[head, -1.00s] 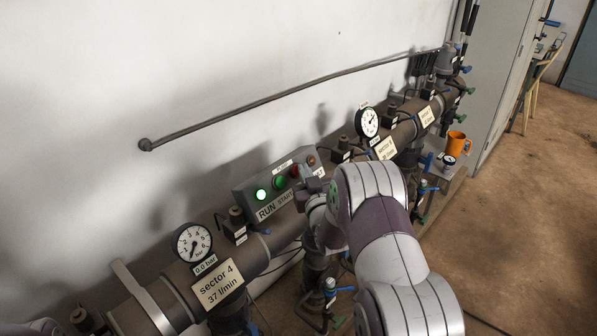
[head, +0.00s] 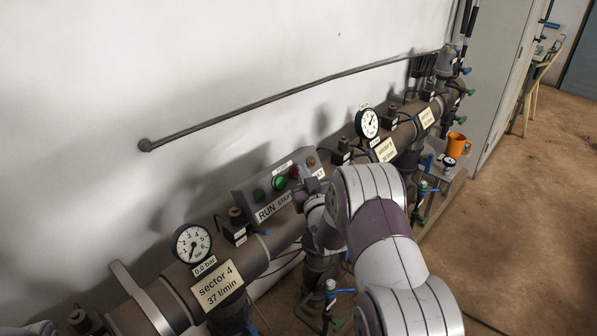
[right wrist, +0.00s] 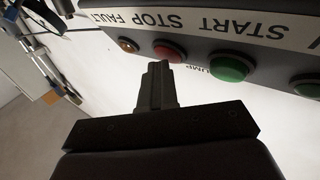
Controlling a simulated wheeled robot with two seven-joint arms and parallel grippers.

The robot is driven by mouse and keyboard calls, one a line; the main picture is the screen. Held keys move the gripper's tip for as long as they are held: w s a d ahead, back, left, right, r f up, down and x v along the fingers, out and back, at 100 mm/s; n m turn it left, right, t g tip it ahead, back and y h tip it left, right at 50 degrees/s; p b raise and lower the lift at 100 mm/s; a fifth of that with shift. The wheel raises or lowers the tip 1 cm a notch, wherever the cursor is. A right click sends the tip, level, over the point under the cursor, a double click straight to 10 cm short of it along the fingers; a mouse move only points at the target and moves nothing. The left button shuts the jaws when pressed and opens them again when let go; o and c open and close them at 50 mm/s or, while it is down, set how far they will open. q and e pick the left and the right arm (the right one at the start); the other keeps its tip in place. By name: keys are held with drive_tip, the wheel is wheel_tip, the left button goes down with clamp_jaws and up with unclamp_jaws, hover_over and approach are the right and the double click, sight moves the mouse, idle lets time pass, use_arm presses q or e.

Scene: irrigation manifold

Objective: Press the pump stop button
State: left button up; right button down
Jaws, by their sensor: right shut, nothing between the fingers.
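The pump control box (head: 262,214) is mounted on the manifold pipe. It carries a dark green RUN lamp (head: 260,196), a green START button (head: 279,183), a red STOP button (head: 294,171) and an amber FAULT lamp (head: 311,161). My right gripper (head: 299,184) is shut and empty, its tips at the STOP button. In the right wrist view, the shut fingers (right wrist: 157,72) point at the red STOP button (right wrist: 169,50), with tips overlapping its lower edge. I cannot tell whether they touch it. My left gripper is not in view.
The manifold pipe with gauges, a nearer gauge (head: 192,244) and a farther one (head: 367,123), runs along the wall. A sector 4 plate (head: 218,286) faces front. The floor at the right is largely open.

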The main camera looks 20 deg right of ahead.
drive_tip(key=shift+s+d+r+p, duration=0.15)
drive_tip(key=shift+s+r, duration=0.05)
drive_tip(key=shift+s, duration=0.2)
drive_tip(key=shift+s+d+r+p, duration=0.15)
drive_tip(key=shift+s, duration=0.2)
drive_tip(key=s+r, duration=0.1)
drive_tip(key=s+d+p, duration=0.1)
drive_tip(key=s+r+p, duration=0.1)
drive_tip(key=s, duration=0.1)
drive_tip(key=shift+d+r, duration=0.3)
drive_tip(key=shift+d, duration=0.05)
idle(0.4)
